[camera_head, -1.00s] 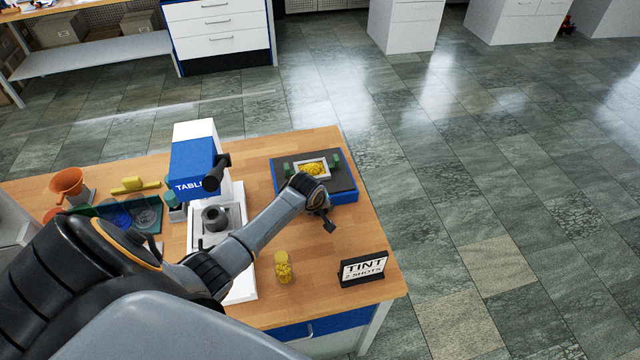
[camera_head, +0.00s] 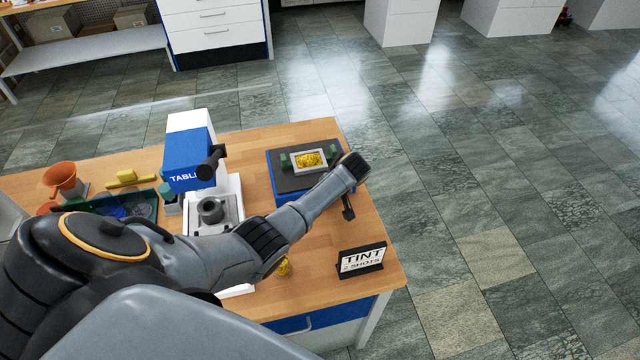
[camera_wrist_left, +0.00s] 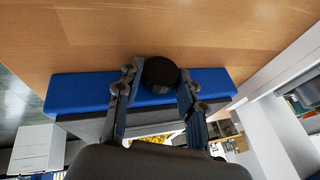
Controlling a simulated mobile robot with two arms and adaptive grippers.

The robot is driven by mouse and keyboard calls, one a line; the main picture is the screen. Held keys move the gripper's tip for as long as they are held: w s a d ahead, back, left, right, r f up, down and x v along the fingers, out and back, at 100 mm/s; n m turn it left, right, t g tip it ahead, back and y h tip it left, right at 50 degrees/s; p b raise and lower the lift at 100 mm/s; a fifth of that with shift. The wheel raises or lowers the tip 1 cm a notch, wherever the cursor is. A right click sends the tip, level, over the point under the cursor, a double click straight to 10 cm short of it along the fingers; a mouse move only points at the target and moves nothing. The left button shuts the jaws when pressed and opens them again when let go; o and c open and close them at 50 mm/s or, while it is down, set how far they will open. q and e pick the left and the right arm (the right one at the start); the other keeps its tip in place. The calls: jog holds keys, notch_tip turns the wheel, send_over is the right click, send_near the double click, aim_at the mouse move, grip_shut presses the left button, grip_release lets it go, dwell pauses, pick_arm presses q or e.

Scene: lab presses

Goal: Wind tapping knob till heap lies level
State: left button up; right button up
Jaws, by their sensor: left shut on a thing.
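The tapping unit is a blue base with a dark grey top (camera_head: 287,183) at the table's back right. A pale frame (camera_head: 295,160) on it holds a yellow granular heap (camera_head: 309,159) that looks spread fairly flat in the head view. Green blocks flank the frame. A round black knob (camera_wrist_left: 160,72) sits on the blue side of the base (camera_wrist_left: 80,92) in the left wrist view. My left gripper (camera_wrist_left: 157,84) is shut on the knob, with a finger on each side. My forearm hides the knob and fingertips in the head view. My right gripper is not in view.
A blue and white press (camera_head: 188,160) stands left of the tapping unit. A yellow-filled jar (camera_head: 283,267) is partly behind my arm. An orange funnel (camera_head: 62,177) is at the far left.

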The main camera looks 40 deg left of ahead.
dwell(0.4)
pick_arm(q)
jog(key=o, duration=1.2)
jog(key=shift+c, duration=0.2)
jog(key=v, duration=1.2)
jog(key=shift+w, duration=0.1)
